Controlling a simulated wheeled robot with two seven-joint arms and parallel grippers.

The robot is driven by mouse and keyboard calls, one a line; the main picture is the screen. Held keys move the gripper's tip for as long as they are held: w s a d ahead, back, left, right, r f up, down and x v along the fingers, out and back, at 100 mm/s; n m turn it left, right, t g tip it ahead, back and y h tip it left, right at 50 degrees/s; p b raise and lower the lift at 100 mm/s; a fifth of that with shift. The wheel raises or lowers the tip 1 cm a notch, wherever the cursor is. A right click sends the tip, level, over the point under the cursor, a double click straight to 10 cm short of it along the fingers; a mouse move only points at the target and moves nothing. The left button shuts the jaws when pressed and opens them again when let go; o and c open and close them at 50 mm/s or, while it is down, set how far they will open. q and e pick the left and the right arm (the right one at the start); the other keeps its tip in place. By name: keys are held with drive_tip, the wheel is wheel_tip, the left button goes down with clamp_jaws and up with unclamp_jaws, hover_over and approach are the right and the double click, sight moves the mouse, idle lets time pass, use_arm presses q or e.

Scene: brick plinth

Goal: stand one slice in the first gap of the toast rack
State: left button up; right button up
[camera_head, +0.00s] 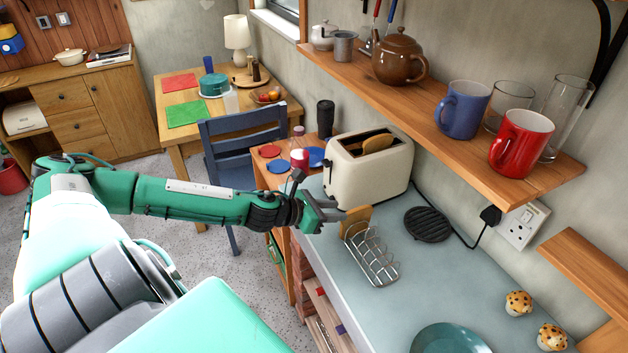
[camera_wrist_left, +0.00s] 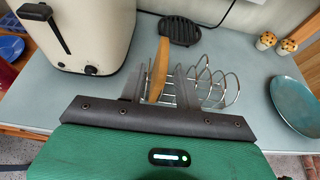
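The wire toast rack (camera_head: 378,268) stands on the pale blue worktop. A brown slice (camera_head: 356,218) stands upright in the rack's end nearest the toaster, apparently in its first gap. In the left wrist view the slice (camera_wrist_left: 158,72) shows edge-on among the rack's wires (camera_wrist_left: 215,88). My left gripper (camera_head: 332,211) is level beside that end of the rack. Its fingers (camera_wrist_left: 157,88) are spread, one either side of the slice, with space showing between. Another slice (camera_head: 378,143) sits in the cream toaster (camera_head: 368,172). My right gripper is not in view.
The toaster stands close behind the rack; its side and lever (camera_wrist_left: 45,15) show in the left wrist view. A black round trivet (camera_head: 428,224) lies right of the rack. Muffins (camera_head: 518,303) and a teal plate (camera_head: 450,339) are farther along. A shelf with mugs (camera_head: 522,142) overhangs the worktop.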

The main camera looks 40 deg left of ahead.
use_arm(q)
drive_tip(key=shift+p+v, duration=0.7)
drive_tip(key=shift+v, duration=2.1)
